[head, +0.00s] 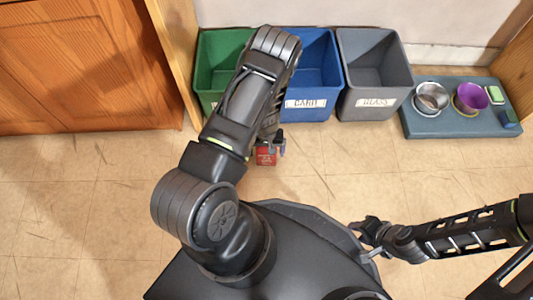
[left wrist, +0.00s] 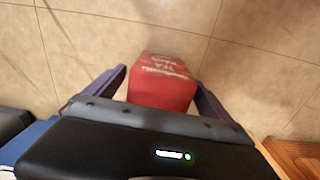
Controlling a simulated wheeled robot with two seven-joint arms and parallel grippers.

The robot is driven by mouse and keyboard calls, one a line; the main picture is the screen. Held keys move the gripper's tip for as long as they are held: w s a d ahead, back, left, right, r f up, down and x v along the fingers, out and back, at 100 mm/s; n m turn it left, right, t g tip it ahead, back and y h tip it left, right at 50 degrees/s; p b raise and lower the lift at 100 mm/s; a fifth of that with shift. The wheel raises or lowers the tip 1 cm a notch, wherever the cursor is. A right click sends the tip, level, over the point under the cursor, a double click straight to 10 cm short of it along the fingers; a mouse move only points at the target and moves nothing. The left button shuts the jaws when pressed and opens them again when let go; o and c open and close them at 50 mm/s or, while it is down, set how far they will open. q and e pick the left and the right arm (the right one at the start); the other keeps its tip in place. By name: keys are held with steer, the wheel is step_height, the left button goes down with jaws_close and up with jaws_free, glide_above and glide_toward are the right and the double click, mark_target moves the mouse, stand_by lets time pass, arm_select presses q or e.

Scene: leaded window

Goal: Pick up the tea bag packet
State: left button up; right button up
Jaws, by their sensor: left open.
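The tea bag packet (head: 265,156) is a small red box on the tiled floor in front of the bins, partly hidden by my left arm in the head view. In the left wrist view the red packet (left wrist: 162,82) shows white lettering that includes "TEA". My left gripper (left wrist: 160,80) is open, with one dark finger on each side of the packet. I cannot tell whether the fingers touch it. In the head view my left gripper (head: 270,146) is right at the packet. My right gripper (head: 366,242) is low on the right, away from the packet; its jaws are unclear.
A green bin (head: 212,72), a blue bin (head: 318,65) labelled "CARD" and a grey bin (head: 375,75) labelled "GLASS" stand along the wall. A blue-grey mat (head: 432,125) holds bowls and small items. A wooden cabinet (head: 80,60) is at left. Floor right of the packet is clear.

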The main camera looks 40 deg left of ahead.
arm_select(q)
steer(key=shift+c, duration=0.5)
steer(key=c, duration=1.3)
steer(key=shift+r, duration=0.15)
step_height(320, 180, up, 10)
steer(key=p, duration=0.4)
steer(key=shift+p, duration=0.3)
